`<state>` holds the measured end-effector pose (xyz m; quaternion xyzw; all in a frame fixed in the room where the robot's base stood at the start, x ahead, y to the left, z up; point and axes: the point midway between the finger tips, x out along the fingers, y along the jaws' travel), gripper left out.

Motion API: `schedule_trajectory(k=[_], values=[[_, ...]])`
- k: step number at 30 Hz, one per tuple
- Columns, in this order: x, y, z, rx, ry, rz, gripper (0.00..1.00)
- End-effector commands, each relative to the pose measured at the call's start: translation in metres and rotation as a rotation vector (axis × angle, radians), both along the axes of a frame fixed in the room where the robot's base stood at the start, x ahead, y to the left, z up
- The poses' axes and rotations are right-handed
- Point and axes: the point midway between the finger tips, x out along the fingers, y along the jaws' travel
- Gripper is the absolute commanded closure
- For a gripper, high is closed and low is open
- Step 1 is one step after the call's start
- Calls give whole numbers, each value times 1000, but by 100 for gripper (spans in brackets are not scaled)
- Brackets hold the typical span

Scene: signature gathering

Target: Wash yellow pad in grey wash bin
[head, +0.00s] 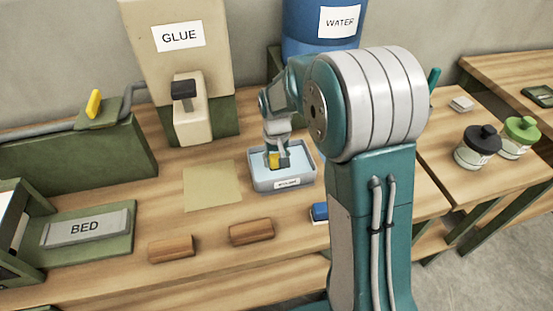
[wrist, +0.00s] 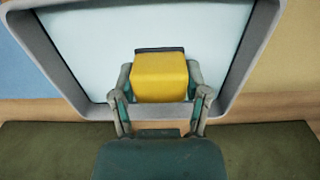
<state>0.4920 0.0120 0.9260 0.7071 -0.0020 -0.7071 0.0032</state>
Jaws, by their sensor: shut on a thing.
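The yellow pad (wrist: 160,77) is held between the two fingers of my gripper (wrist: 160,92) in the wrist view. A dark edge shows along its far side. In the head view my gripper (head: 278,160) points down over the grey wash bin (head: 262,184), and the yellow pad (head: 274,160) shows at its fingers. The bin is a shallow tray with a pale blue inside and a white label on its front. The bin's rim (wrist: 255,50) surrounds the pad in the wrist view. I cannot tell whether the pad touches the bin's pale surface.
A glue dispenser (head: 190,118) and a blue water barrel (head: 320,48) stand behind. A tan sheet (head: 212,186) lies left of the bin. Two wooden blocks (head: 170,248) (head: 251,231) and a blue pad (head: 320,212) lie in front. Dark-lidded (head: 478,148) and green-lidded (head: 518,138) jars stand right.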

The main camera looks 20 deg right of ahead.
Motion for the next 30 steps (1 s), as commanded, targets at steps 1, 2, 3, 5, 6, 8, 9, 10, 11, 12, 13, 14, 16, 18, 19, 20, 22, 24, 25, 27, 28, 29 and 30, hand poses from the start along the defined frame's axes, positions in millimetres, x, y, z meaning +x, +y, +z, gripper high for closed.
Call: schedule_trajectory(k=[1,2,3,5,6,8,9,10,11,12,13,14,16,18,19,20,22,24,25,27,28,29,30], values=[[0,-1,0,0,0,-1,78],[0,-2,0,0,0,-1,78],[0,-4,0,0,0,0,78],[0,-6,0,0,0,0,78],[0,-7,0,0,0,0,78],[0,-9,0,0,0,-1,78],[0,-10,0,0,0,-1,78],[0,-11,0,0,0,-1,78],[0,-11,0,0,0,-1,78],[0,-11,0,0,0,-1,78],[0,-11,0,0,0,-1,78],[0,-11,0,0,0,0,78],[0,-11,0,0,0,0,78],[0,-11,3,0,-1,0,78],[0,-11,5,0,-2,0,78],[0,-11,7,0,-2,0,78],[0,-11,12,0,-2,0,78],[0,-11,16,0,-2,0,78],[0,-11,18,0,-1,0,78],[0,-11,23,0,-1,0,78],[0,-11,25,0,-2,0,78],[0,-11,27,0,-2,0,78],[1,-11,30,0,-2,0,78]])
